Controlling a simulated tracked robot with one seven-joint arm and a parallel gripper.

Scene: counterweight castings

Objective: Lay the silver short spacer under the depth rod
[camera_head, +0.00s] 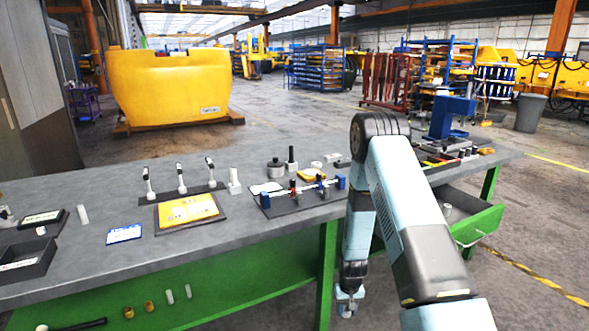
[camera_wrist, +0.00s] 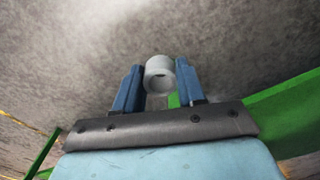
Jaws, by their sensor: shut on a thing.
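My gripper (camera_head: 347,298) hangs low in front of the table's green front edge in the head view. In the wrist view, my gripper (camera_wrist: 159,68) has its two blue fingers on either side of a short pale silver-grey ring, the short spacer (camera_wrist: 160,87), and is shut on it. The spacer's open end faces the camera. A fixture with a horizontal rod (camera_head: 303,189), blue end blocks and red parts stands on a dark plate on the table, up and left of my gripper. I cannot tell which part is the depth rod.
The grey workbench (camera_head: 80,262) holds a yellow plate (camera_head: 187,211), several upright posts, a white cylinder (camera_head: 82,215) and a dark tray (camera_head: 27,258). An open green drawer (camera_head: 470,222) juts out at the right. A blue stand (camera_head: 450,118) is at the back right.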

